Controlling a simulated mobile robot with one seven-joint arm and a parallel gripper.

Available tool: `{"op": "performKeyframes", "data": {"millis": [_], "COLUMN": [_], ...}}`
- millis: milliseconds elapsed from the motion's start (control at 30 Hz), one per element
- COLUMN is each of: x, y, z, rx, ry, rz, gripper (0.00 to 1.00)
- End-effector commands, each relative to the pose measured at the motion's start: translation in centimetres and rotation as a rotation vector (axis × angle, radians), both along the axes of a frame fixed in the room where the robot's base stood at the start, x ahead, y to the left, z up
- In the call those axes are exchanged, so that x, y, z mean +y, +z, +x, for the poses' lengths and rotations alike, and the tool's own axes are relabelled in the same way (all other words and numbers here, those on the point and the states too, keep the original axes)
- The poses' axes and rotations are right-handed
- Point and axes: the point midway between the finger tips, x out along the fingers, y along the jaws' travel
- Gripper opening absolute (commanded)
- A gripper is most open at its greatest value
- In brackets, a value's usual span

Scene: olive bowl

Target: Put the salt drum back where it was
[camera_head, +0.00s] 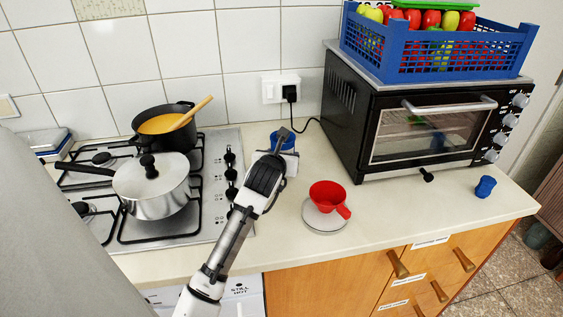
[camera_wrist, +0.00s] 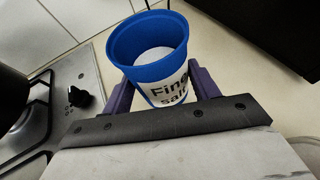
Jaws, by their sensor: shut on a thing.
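The salt drum (camera_wrist: 150,50) is a blue-topped cup-like container with a white label reading "Fine salt". In the wrist view it stands between the two purple fingers of my gripper (camera_wrist: 163,92), which is shut on it. Its top is open and a pale white surface shows inside. In the head view the blue drum (camera_head: 283,137) shows behind my gripper (camera_head: 284,152), on or just above the counter between the hob and the oven. My wrist hides part of it there. I cannot tell whether its base touches the counter.
The hob (camera_head: 207,225) with a lidded steel pan (camera_head: 152,190) and a black pot (camera_head: 160,118) is on the left. A red cup (camera_head: 327,195) sits on a white plate (camera_head: 322,222) at right. The black oven (camera_head: 425,125) bears a blue crate (camera_head: 435,55). A small blue object (camera_head: 485,187) stands far right.

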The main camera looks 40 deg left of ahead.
Motion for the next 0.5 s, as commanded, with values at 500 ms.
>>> {"op": "performKeyframes", "data": {"millis": [500], "x": [0.0], "y": [-3.1], "z": [0.0], "rx": [0.000], "ry": [-0.001], "rz": [0.000], "gripper": [0.27]}}
